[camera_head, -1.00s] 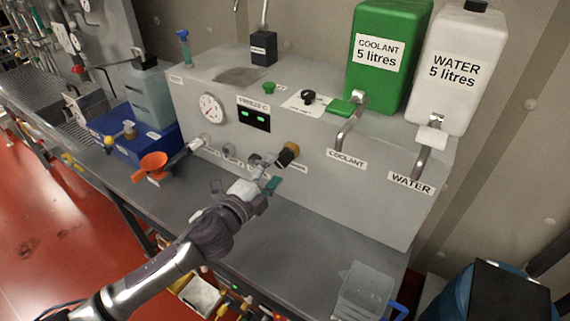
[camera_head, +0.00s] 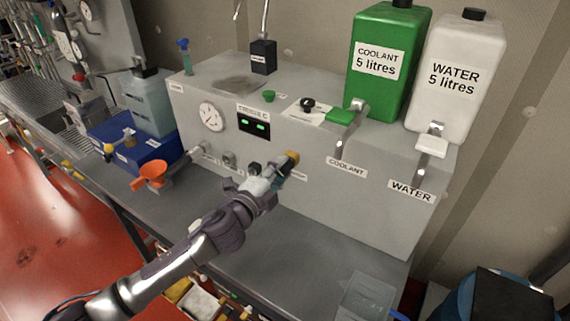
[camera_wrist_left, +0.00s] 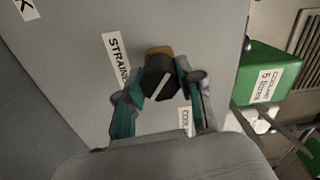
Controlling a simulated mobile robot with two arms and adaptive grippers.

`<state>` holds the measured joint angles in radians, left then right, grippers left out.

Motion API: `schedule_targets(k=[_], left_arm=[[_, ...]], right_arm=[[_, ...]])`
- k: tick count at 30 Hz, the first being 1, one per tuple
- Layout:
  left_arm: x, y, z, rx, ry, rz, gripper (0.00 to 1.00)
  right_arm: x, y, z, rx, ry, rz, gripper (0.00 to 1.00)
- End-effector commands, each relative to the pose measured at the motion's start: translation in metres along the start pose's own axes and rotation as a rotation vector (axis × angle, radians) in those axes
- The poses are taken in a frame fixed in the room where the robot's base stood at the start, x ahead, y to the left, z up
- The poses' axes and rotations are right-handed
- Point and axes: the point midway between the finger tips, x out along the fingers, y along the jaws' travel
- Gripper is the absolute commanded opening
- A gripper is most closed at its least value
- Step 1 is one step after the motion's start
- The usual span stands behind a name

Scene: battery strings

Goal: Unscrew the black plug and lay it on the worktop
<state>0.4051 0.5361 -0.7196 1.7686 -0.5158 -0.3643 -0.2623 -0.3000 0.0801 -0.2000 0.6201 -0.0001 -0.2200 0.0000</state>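The black plug (camera_wrist_left: 158,82), with a white line across its face, sits on a brass fitting (camera_wrist_left: 160,50) on the front of the grey unit beside the STRAINER label. In the head view the brass fitting (camera_head: 292,157) shows, and my fingers mostly hide the plug. My left gripper (camera_head: 281,171) is at the plug. In the left wrist view its teal fingertips (camera_wrist_left: 160,73) stand on both sides of the plug, very close to it; contact cannot be made out. The grey worktop (camera_head: 315,246) lies below. My right gripper is not in view.
The grey unit (camera_head: 375,195) carries a green coolant can (camera_head: 385,90) and a white water can (camera_head: 445,105). A clear container (camera_head: 367,297) stands front right. The worktop between is largely clear.

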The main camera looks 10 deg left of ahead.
Motion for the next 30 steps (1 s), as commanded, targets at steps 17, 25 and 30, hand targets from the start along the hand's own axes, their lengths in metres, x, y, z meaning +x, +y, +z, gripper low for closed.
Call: schedule_targets(k=[17,25,30], left_arm=[[-0.0010,-0.0008,-0.0008,-0.491,0.001,0.000,0.00],[-0.0010,-0.0002,-0.0005,-0.503,0.002,0.000,0.00],[-0.0037,-0.0001,-0.0004,-0.501,0.001,0.000,0.00]], right_arm=[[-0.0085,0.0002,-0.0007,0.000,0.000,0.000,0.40],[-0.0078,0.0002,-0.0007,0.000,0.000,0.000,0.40],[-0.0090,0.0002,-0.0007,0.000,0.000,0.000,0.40]])
